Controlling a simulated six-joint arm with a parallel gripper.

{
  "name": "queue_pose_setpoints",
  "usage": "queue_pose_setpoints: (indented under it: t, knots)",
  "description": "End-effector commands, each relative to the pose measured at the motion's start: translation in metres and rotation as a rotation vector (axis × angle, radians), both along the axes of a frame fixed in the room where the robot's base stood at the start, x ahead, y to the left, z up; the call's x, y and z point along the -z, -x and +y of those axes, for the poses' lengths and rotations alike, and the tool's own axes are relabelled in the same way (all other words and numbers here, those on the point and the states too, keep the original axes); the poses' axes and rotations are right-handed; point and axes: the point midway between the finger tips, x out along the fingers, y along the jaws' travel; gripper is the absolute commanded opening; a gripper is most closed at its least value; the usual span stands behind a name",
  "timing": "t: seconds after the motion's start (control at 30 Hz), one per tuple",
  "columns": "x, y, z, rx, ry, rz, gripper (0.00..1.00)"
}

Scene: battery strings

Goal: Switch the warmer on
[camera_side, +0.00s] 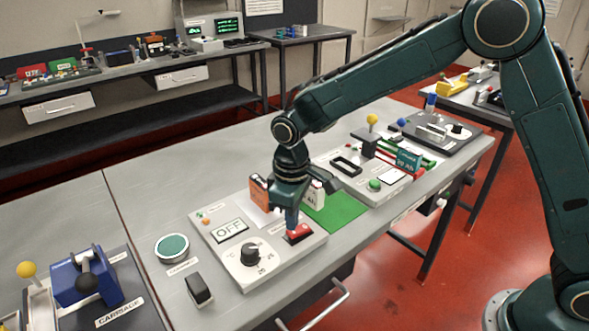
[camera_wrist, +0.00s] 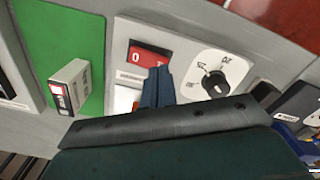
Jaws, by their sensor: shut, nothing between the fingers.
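The warmer (camera_side: 264,267) is a pale flat box with a sign reading OFF (camera_side: 229,230), a black dial knob (camera_side: 250,253) and a red rocker switch (camera_side: 299,233). In the wrist view the red switch (camera_wrist: 150,57) shows a "0" at its left end, and the dial knob (camera_wrist: 215,83) is to its right. My gripper (camera_side: 292,226) points down with its fingers together and empty, right at the switch in the side view. In the wrist view the shut fingers (camera_wrist: 158,88) cover part of the switch's near side. I cannot tell whether they touch it.
An orange block (camera_side: 260,193) stands behind my gripper. A green round pad (camera_side: 172,247) and a black block (camera_side: 199,289) lie left of the warmer.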

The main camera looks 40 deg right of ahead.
Motion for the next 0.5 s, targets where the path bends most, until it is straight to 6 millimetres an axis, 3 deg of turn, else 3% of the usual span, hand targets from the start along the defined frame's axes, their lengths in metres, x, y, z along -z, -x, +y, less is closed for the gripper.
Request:
queue_pose_setpoints:
  t: [0.5]
  knots:
    - [0.0057, 0.0000, 0.0000, 0.000, 0.000, 0.000, 0.00]
